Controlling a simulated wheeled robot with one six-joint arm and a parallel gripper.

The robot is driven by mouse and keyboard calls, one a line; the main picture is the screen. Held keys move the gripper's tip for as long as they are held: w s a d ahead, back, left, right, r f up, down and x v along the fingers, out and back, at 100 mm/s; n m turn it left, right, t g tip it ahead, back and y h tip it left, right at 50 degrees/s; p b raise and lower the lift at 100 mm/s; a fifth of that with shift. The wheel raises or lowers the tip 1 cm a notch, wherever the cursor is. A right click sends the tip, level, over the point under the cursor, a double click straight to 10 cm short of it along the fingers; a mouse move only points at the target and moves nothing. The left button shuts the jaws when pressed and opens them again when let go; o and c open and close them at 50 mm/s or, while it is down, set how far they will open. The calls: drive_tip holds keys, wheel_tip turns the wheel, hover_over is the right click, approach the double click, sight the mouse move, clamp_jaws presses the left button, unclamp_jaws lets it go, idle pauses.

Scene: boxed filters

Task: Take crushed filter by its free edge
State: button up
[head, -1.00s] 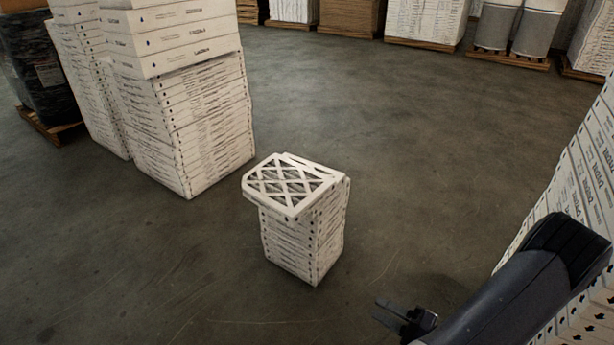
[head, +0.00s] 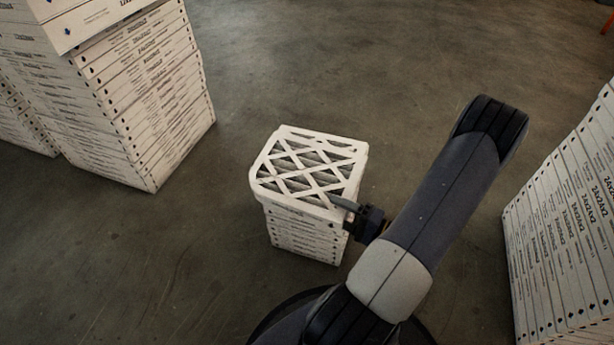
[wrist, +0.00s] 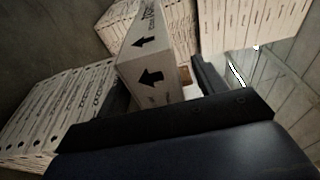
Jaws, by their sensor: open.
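The crushed filter (head: 303,172) has a white lattice face and a bent, rounded corner. It lies on top of a short stack of boxed filters (head: 303,235), with its near left side sticking out past the stack. My gripper (head: 347,207) is open at the filter's near right edge. In the wrist view, a white end with black arrows (wrist: 152,78), seemingly the filter's edge, lies between the fingers of my gripper (wrist: 160,88). I cannot tell whether the fingers touch it. Part of that edge is hidden by the gripper in the head view.
A tall stack of boxed filters (head: 140,100) stands at the left, and another stack (head: 568,225) stands at the right beyond my arm. The concrete floor (head: 330,65) behind the short stack is clear. More stacks (wrist: 245,25) show in the wrist view.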

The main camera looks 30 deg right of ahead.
sight(329, 208)
drive_tip(key=shift+x, duration=1.55)
drive_tip(key=shift+f, duration=0.15)
drive_tip(key=c, duration=1.1)
